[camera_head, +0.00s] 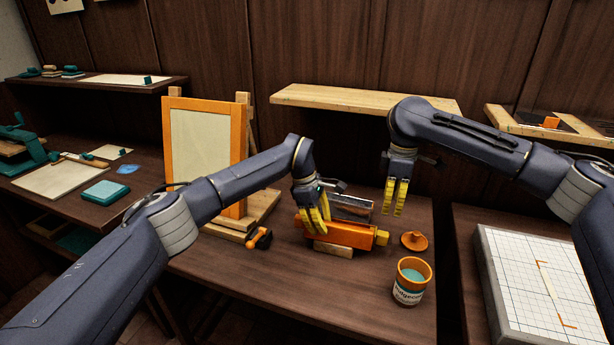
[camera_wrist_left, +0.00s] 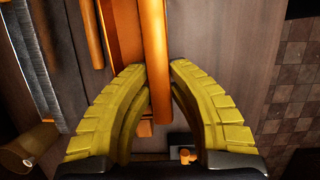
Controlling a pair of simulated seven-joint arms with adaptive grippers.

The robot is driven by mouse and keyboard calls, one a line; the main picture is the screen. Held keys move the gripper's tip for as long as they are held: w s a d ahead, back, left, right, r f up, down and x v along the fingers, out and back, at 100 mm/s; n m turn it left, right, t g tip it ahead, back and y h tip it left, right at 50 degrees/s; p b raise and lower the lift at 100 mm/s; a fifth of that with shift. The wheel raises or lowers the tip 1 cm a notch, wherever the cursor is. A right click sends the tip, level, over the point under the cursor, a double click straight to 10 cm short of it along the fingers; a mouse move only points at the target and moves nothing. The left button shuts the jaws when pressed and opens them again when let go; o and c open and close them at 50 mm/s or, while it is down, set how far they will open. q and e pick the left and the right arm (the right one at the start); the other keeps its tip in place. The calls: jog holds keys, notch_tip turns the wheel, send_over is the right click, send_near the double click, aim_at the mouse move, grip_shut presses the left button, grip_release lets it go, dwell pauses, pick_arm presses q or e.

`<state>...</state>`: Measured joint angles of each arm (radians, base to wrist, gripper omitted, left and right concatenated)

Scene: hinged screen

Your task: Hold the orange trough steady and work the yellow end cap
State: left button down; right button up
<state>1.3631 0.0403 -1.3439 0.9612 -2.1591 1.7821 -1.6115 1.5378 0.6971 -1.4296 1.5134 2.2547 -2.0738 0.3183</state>
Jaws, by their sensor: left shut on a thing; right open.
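The orange trough (camera_head: 345,232) lies on a wooden block on the workbench, and it runs lengthwise between my fingers in the left wrist view (camera_wrist_left: 127,30). The yellow end cap (camera_head: 381,237) sits at the trough's right end. My left gripper (camera_head: 318,222) is shut on the trough near its left part, with its yellow fingers curved on either side of the trough's long edge in the left wrist view (camera_wrist_left: 158,68). My right gripper (camera_head: 393,213) is open and empty. It points down above the bench, higher than the end cap and apart from it.
An orange-framed screen (camera_head: 171,150) stands upright behind my left arm. A black-and-orange clamp-like part (camera_head: 258,239) lies left of the trough. An open jar (camera_head: 409,288) and its orange lid (camera_head: 414,241) stand at right. The bench's front is clear.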

pick_arm(q)
jog(key=c, duration=1.2)
grip_release()
jog(key=shift+f, duration=0.1)
jog(key=shift+c, duration=0.2)
jog(key=v, duration=1.2)
